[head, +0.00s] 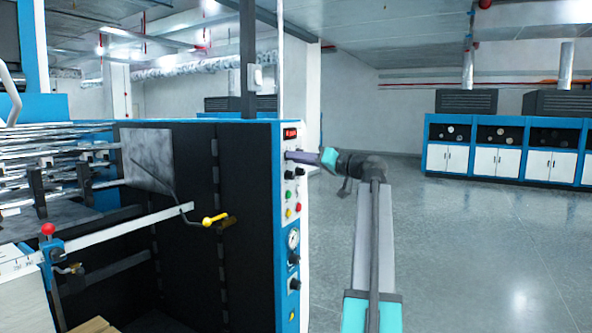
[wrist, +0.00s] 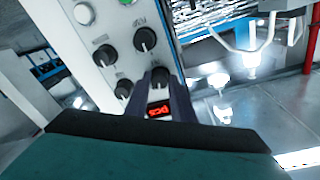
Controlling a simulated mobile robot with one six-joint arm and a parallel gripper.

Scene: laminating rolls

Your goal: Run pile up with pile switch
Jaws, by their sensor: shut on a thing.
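A narrow white control panel (head: 291,220) with blue edging stands on the front of the machine. My gripper (head: 291,155) reaches it from the right, just below the red-lit display (head: 291,133). In the wrist view, my fingers (wrist: 162,80) are shut on a dark rotary knob (wrist: 160,74) beside the display (wrist: 159,111). More dark knobs show near it, one (wrist: 145,39) and another (wrist: 105,55). Their labels are too small to read, so I cannot tell which is the pile switch. The held knob is hidden by my fingers in the head view.
A lever with a yellow grip (head: 215,220) juts out left of the panel. A red-knobbed lever (head: 48,230) stands at lower left. A pressure gauge (head: 293,239) sits lower on the panel. Blue and white cabinets (head: 505,150) line the far right. The floor (head: 480,250) at right is clear.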

